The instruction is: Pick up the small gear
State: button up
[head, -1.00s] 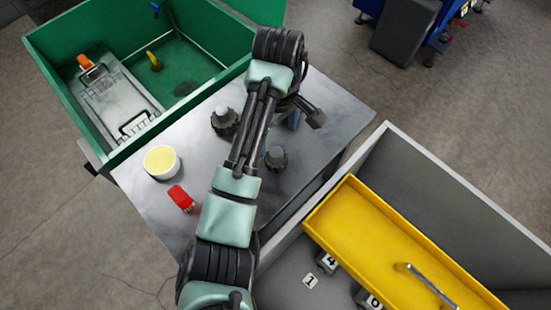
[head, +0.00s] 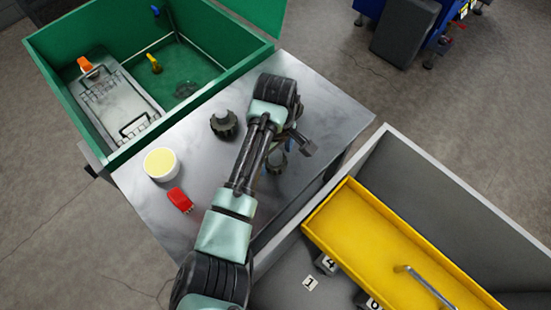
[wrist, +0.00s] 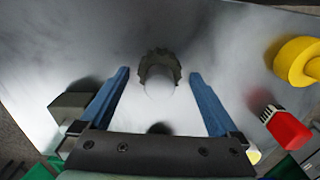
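The small gear (wrist: 160,58) is dark and toothed with a pale round hub. In the wrist view it lies between the two blue fingertips of my gripper (wrist: 159,74), with a gap on each side. In the head view the small gear (head: 278,160) is partly hidden by my gripper and wrist. My gripper is open and holds nothing. A larger dark gear (head: 224,125) stands on the metal table (head: 335,100), to the left of my forearm in the head view.
A white tub with a yellow top (head: 161,164) and a red part (head: 180,200) are on the table's left. A yellow round object (wrist: 297,62) and a dark block (wrist: 74,106) flank the gripper. A green bin (head: 110,140) and a grey container (head: 450,180) border the table.

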grip_shut()
dwell(0.3)
